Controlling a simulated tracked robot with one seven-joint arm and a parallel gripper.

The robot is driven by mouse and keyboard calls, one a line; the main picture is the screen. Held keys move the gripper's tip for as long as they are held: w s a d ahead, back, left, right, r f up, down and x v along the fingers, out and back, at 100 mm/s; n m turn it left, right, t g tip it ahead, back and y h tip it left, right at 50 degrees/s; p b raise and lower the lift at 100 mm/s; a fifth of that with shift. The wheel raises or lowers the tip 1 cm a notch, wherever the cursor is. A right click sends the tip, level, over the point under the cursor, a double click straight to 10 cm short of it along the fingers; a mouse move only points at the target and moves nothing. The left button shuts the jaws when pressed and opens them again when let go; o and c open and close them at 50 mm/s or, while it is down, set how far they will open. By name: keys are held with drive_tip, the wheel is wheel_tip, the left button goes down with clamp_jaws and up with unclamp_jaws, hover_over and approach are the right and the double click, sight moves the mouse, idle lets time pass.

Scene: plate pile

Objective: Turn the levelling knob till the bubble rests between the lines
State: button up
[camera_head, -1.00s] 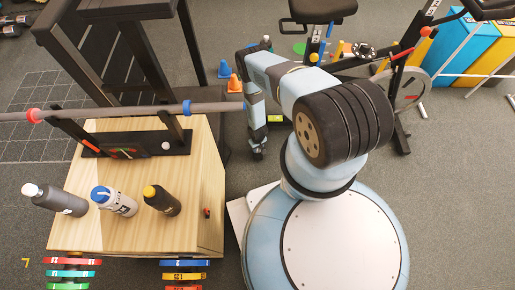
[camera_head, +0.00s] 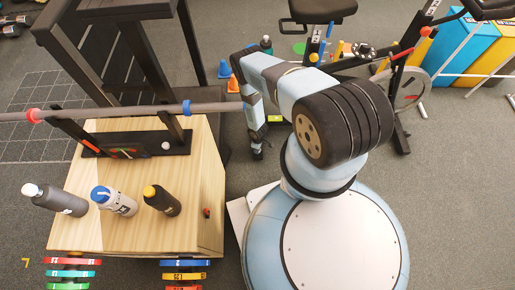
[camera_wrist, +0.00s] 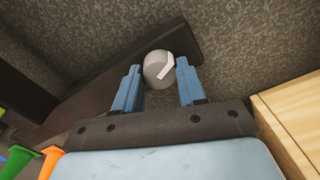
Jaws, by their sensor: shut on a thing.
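The knob (camera_wrist: 157,69) is a round grey cap with a white pointer mark in the wrist view. My gripper (camera_wrist: 160,82) has its two blue fingers on either side of it, shut on it. In the head view my gripper (camera_head: 257,152) points down to the floor right of the wooden box; the knob cannot be made out there. A small gauge with red and green marks (camera_head: 126,153) sits on the black panel on the box. A small yellow-green piece (camera_head: 275,118) lies near my arm. I cannot make out the bubble or its lines.
The wooden box (camera_head: 120,235) carries several bottles. A grey bar (camera_head: 95,111) with red and blue collars crosses above its back edge. Orange cones (camera_head: 234,84) stand behind my arm. An exercise bike (camera_head: 400,95) is at the upper right. The lower right floor is clear.

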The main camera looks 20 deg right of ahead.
idle(0.3)
drive_tip(key=o, duration=1.1)
drive_tip(key=shift+c, duration=0.2)
drive_tip(key=shift+r, duration=0.1)
wheel_tip(320, 180, up, 13)
drive_tip(key=shift+r, duration=0.2)
idle(0.4)
